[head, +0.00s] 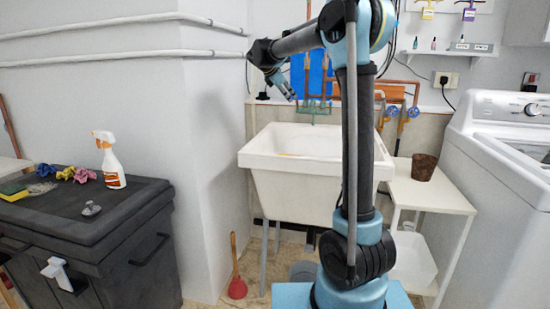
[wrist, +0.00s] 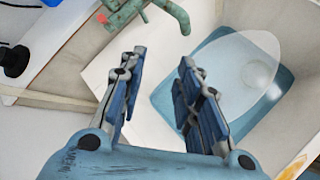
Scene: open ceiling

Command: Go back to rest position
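My gripper (head: 288,92) is raised at the upper left of my arm in the head view, above the back left of the white sink (head: 262,158). In the wrist view my gripper (wrist: 160,62) has its two blue fingers apart, with nothing held between them. The green faucet (wrist: 125,15) shows just beyond the fingertips. A blue, square-looking item (wrist: 205,62) with a pale, see-through oval piece (wrist: 250,70) over it lies in the sink, right of the fingers.
A plunger (head: 237,285) stands on the floor. At right are a white side table (head: 435,197) with a brown pot (head: 424,167) and a washing machine (head: 500,185).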

